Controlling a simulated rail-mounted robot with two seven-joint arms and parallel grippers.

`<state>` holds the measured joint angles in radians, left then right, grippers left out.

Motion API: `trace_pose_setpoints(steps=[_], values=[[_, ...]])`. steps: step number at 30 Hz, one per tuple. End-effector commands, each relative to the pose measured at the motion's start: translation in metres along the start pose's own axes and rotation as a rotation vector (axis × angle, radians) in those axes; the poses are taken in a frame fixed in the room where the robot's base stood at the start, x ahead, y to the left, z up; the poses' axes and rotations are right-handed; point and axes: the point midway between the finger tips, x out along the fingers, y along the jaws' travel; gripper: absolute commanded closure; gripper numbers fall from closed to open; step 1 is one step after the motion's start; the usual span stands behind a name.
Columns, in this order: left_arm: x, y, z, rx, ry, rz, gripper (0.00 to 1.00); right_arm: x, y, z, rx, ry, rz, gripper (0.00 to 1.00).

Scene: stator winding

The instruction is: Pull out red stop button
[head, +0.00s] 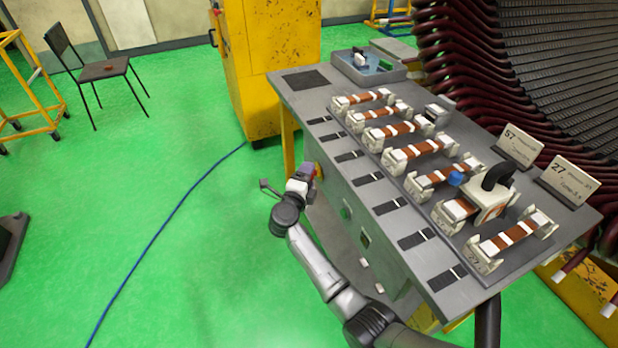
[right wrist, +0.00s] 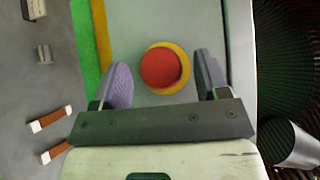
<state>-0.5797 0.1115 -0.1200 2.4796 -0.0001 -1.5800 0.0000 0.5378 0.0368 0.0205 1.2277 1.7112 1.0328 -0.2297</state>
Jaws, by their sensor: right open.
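The red stop button (right wrist: 161,68) shows in the right wrist view. It is a round red cap on a yellow ring, set in a grey panel. My right gripper (right wrist: 163,82) is open, with one finger on each side of the button and visible gaps between the fingers and the yellow ring. In the head view my right gripper (head: 304,180) is at the front side of the grey bench, near its far left end. The button is mostly hidden behind the gripper there. My left gripper is not in view.
The grey bench (head: 300,97) carries several copper-coloured coils in white holders (head: 400,130). A green button (head: 346,213) is further along the front panel. A yellow cabinet (head: 275,50) stands behind. The green floor left of the bench is open, with a blue cable (head: 180,206) on it.

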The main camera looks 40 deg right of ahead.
Motion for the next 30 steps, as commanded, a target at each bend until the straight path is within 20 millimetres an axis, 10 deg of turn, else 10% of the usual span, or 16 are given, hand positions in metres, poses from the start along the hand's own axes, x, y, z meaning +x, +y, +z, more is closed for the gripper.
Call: trace_pose_setpoints(steps=[17,30], values=[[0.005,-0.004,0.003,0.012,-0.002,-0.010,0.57,0.015,-0.001,0.000,0.000,0.000,0.000,0.33],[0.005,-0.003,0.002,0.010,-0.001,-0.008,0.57,0.015,0.000,0.000,0.000,0.000,0.000,0.75]])
